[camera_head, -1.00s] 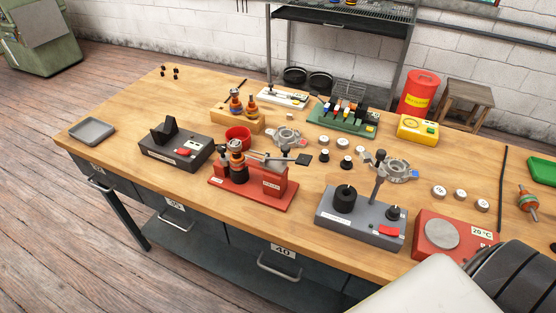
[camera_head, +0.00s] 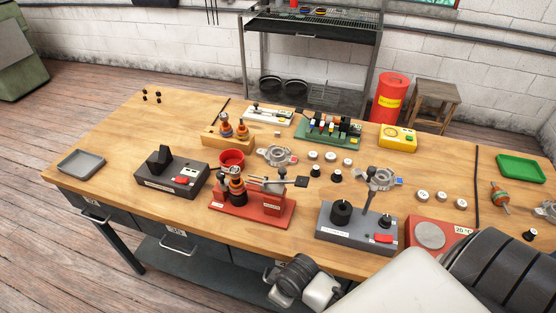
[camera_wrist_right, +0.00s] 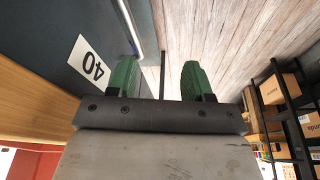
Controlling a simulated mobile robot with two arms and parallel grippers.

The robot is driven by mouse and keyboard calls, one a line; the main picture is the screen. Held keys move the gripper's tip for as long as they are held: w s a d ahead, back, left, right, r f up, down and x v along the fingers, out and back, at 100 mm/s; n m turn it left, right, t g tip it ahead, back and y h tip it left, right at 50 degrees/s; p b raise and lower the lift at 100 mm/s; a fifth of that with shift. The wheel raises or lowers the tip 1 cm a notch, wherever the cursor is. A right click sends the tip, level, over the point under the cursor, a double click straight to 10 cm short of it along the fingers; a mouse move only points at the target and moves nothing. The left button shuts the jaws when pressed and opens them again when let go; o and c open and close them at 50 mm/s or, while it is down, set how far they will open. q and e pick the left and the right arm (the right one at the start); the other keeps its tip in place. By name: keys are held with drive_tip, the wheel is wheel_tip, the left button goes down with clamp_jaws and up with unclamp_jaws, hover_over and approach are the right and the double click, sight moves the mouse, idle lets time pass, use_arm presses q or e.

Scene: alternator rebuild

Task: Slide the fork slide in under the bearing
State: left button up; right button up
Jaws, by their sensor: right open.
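The red fixture (camera_head: 265,212) stands near the table's front edge in the head view. An orange and black rotor (camera_head: 237,190) stands upright at its left. I take the small ring at the rotor's top to be the bearing, but it is too small to make out. The fork slide (camera_head: 272,183) looks like the grey bar with a black handle on top of the fixture, pointing at the rotor; I cannot tell if it touches. My right gripper (camera_wrist_right: 160,80) is open and empty in the right wrist view, beside the bench's drawer front and above the floor. My left gripper is out of view.
A grey block with black posts (camera_head: 350,232) stands right of the fixture, and a dark V-block unit (camera_head: 172,175) to its left. A red cup (camera_head: 231,159) is just behind. A red hotplate (camera_head: 440,238) is near my right arm.

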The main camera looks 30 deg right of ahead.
drive_tip(key=w+a+r+n+p, duration=0.15)
drive_tip(key=w+r+n, duration=0.35)
drive_tip(key=r, duration=0.5)
drive_tip(key=n+g+h, duration=0.1)
drive_tip(key=n+g, duration=0.2)
drive_tip(key=n, duration=1)
approach(282, 170)
wheel_tip(282, 170, down, 9)
drive_tip(key=p, duration=0.3)
drive_tip(key=shift+a, duration=0.1)
clamp_jaws()
